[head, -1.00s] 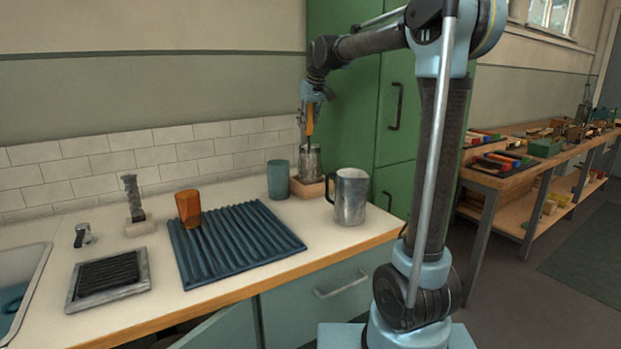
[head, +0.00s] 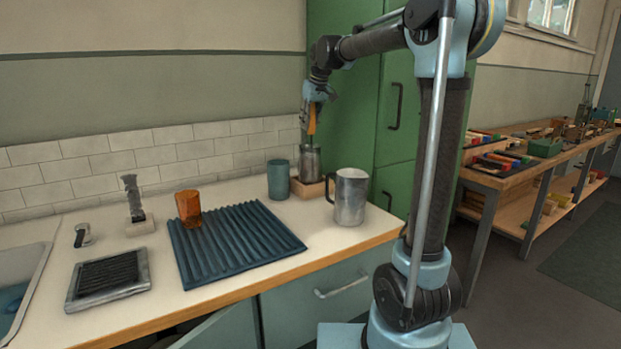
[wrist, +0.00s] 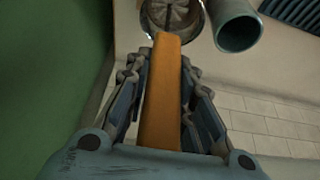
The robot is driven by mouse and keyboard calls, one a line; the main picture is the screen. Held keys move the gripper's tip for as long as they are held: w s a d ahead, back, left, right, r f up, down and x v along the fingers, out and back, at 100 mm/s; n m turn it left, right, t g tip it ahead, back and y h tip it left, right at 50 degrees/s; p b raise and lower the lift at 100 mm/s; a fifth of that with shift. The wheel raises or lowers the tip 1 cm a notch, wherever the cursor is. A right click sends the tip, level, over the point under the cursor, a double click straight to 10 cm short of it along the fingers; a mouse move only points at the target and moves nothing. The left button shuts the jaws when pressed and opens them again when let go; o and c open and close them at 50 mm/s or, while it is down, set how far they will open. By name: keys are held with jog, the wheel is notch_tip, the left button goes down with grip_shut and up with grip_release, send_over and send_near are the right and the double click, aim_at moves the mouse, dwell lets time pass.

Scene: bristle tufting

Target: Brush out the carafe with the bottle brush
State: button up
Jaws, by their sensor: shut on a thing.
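My gripper (head: 315,102) is at the back of the counter, pointing down and shut on the orange handle of the bottle brush (head: 312,122). In the wrist view the flat orange handle (wrist: 162,95) runs between the fingers of my gripper (wrist: 162,80). A grey metal vessel, seemingly the carafe (head: 309,164), stands upright in a wooden block directly below. The wrist view shows its round mouth (wrist: 172,14) just beyond the handle's end, with dark radial shapes inside that look like bristles. How deep the brush head sits is hidden by the vessel wall.
A teal cup (head: 278,180) stands close left of the vessel. A metal jug (head: 350,197) stands front right. A blue ribbed mat (head: 262,250) bears an orange cup (head: 188,208). Further left are an upright bristly piece (head: 132,197), a framed dark pad (head: 108,275) and the sink.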

jog(key=shift+d, duration=0.2)
jog(key=shift+r, duration=0.15)
jog(key=shift+r, duration=2.35)
jog(key=shift+f, duration=2.55)
jog(key=shift+a, duration=0.2)
jog(key=shift+a, duration=0.3)
jog(key=shift+w+a, duration=0.3)
jog(key=shift+w, duration=0.15)
jog(key=shift+r, duration=0.1)
